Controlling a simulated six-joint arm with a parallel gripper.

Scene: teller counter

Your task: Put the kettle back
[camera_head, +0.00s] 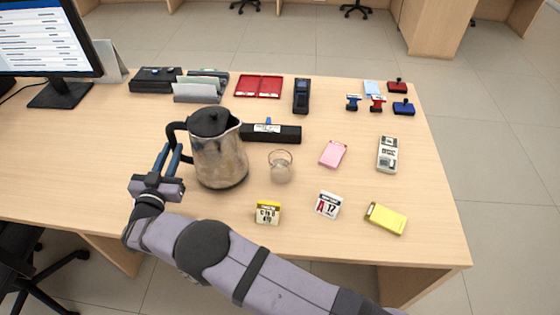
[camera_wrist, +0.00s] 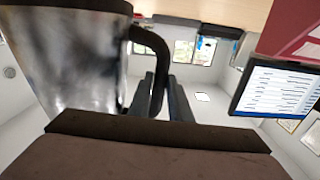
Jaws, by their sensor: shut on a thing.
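The kettle (camera_head: 219,158) is a worn silver metal pot with a black lid and a black side handle. It stands upright on the counter, left of centre, in the head view; whether its base touches the wood I cannot tell. My gripper (camera_head: 167,156) is at its left side, shut on the black handle. In the wrist view, the kettle's metal body (camera_wrist: 75,65) fills the left, and its handle (camera_wrist: 155,45) curves down to my fingers (camera_wrist: 162,98). The fingertips are partly hidden behind the handle.
A small wire-handled jar (camera_head: 281,168) stands close right of the kettle. A black bar-shaped holder (camera_head: 285,134) lies just behind it. A yellow calendar block (camera_head: 267,213) is in front. The monitor (camera_head: 48,40) stands at the back left. Bare counter (camera_head: 75,160) lies to the left.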

